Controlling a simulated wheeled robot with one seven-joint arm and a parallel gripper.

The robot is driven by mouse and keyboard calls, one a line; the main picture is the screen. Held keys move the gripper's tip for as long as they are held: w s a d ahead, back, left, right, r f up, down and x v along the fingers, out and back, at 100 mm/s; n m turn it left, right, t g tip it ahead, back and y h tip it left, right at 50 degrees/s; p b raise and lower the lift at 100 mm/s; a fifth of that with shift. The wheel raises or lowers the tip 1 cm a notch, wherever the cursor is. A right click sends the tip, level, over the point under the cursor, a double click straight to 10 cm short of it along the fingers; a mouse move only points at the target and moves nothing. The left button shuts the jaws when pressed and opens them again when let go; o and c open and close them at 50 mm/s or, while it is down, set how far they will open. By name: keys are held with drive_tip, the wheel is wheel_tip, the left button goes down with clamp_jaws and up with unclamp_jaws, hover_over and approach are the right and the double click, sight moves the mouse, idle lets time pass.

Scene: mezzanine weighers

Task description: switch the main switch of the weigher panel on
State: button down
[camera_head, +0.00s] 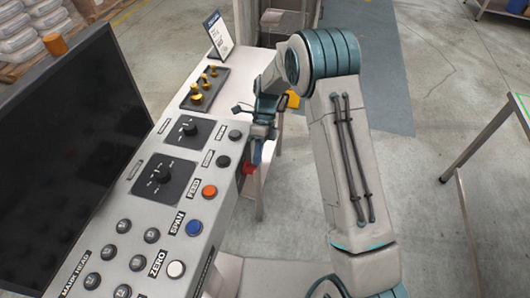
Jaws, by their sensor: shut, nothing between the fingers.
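The weigher panel (215,160) is a light sloping console with knobs and buttons, running from bottom left to the middle. A red part (248,168) shows at its right edge, on the side face; it looks like the main switch, but is small and partly covered by my gripper, so its position cannot be read. My gripper (257,156) is shut and empty, pointing down right at that edge, close beside the red part. I cannot tell whether they touch.
Two black rotary knobs (190,128), an orange FEED button (209,191), a blue SPAN button (194,228) and a white ZERO button (176,269) sit on the panel. A dark monitor (70,130) stands left. Floor is open at right, beside a green-edged table (486,135).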

drive_tip(key=shift+w+a+f+b, duration=0.15)
drive_tip(key=shift+f+b, duration=0.15)
drive_tip(key=shift+f, duration=0.45)
drive_tip(key=shift+w, duration=0.15)
idle(0.3)
drive_tip(key=w+d+r, duration=0.1)
drive_tip(key=w+r, duration=0.2)
drive_tip(key=w, duration=0.3)
drive_tip(key=w+d+r+b, duration=0.1)
drive_tip(key=w+r, duration=0.2)
drive_tip(key=w, duration=0.3)
drive_tip(key=shift+d+r, duration=0.2)
drive_tip(key=shift+r, duration=0.05)
